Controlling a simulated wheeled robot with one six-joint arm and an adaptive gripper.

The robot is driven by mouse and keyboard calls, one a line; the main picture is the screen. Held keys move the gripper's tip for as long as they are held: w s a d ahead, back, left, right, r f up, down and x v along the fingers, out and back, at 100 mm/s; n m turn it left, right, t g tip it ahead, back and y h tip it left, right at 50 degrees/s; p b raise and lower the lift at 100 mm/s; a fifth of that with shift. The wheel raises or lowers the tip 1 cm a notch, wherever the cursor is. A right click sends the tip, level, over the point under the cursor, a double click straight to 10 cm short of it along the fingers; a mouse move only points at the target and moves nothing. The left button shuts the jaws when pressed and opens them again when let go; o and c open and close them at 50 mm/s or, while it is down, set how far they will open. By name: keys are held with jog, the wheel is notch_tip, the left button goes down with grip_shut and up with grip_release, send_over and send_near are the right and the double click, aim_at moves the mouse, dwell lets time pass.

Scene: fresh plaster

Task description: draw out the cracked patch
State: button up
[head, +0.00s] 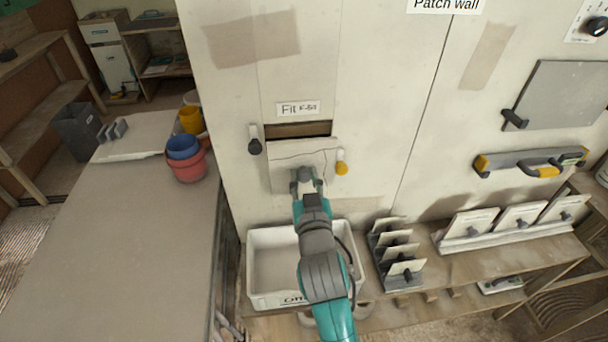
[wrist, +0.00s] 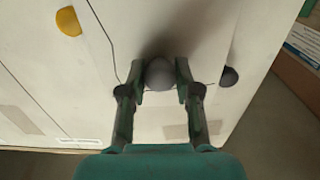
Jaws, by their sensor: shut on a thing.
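The cracked patch (head: 285,160) is a pale plate with a thin dark crack line, at the wall opening (head: 290,130) under the "Fit" label (head: 298,108). A dark strip of the opening shows above its top edge. My gripper (head: 306,180) is shut on the patch's grey knob; in the wrist view the fingers (wrist: 160,80) sit on both sides of the round knob (wrist: 158,73). A dark-handled catch (head: 254,142) is left of the patch and a yellow-handled catch (head: 341,163) is right of it. My gripper hides part of the patch's lower edge.
A white bin (head: 262,238) stands below the patch, partly behind my arm. A rack of upright plates (head: 395,255) is right of it, and knobbed plates (head: 470,224) stand farther right on the bench. Red and blue buckets (head: 187,168) stand on the left table.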

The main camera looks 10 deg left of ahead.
jog(key=shift+v, duration=1.1)
